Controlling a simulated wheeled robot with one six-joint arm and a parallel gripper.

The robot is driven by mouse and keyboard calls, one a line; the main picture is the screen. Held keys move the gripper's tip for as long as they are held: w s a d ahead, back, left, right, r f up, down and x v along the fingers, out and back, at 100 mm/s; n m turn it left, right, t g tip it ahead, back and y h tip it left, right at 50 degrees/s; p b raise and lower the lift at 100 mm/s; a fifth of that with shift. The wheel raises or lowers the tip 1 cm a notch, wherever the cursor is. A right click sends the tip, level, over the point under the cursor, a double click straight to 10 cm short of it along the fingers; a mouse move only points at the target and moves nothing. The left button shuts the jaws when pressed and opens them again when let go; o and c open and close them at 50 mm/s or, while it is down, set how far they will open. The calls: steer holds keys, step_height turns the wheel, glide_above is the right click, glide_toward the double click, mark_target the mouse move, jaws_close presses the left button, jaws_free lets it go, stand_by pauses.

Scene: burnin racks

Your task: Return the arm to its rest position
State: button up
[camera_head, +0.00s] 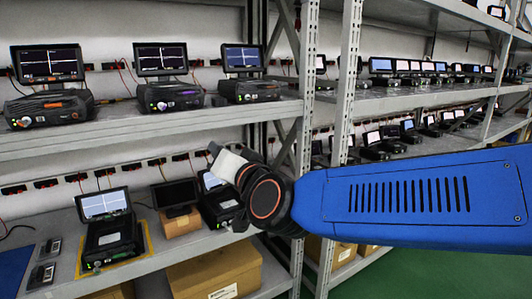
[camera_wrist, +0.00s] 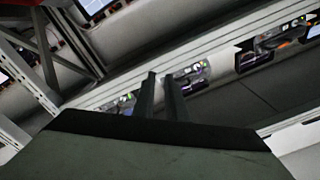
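My arm reaches in from the right edge in the head view, with a long blue link (camera_head: 420,195) and a dark wrist joint (camera_head: 265,197). My gripper (camera_head: 214,150) is at the left end of the arm, in front of the rack and between its upper and lower shelves. In the wrist view two dark fingers (camera_wrist: 160,77) stand apart with a narrow gap. Nothing shows between them, so it looks open and empty. The arm hides part of the lower shelf and the rack post.
The upper shelf (camera_head: 150,123) holds several testers with screens. Metal posts (camera_head: 345,80) stand close behind the arm. Green floor (camera_head: 440,275) is clear at lower right.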

steer(key=s+d+f+n+g+h, duration=0.1)
steer(key=s+d+f+g+h, duration=0.15)
steer(key=d+f, duration=0.6)
steer(key=s+d+f+g+h, duration=0.2)
steer(key=s+d+f, duration=0.25)
steer(key=d, duration=0.65)
steer(key=s+d+f+n+g+h, duration=0.1)
steer(key=s+d+f+g+h, duration=0.15)
steer(key=d+f, duration=0.6)
steer(key=s+d+f+m+g+h, duration=0.1)
steer(key=s+d+f, duration=0.4)
steer(key=s+d, duration=0.6)
steer(key=g+h, duration=0.1)
steer(key=g, duration=0.1)
steer(key=shift+s+d+m+g+h, duration=0.2)
steer(key=shift+d+m+g+h, duration=0.1)
steer(key=shift+g+h, duration=0.1)
steer(key=shift+o, duration=0.3)
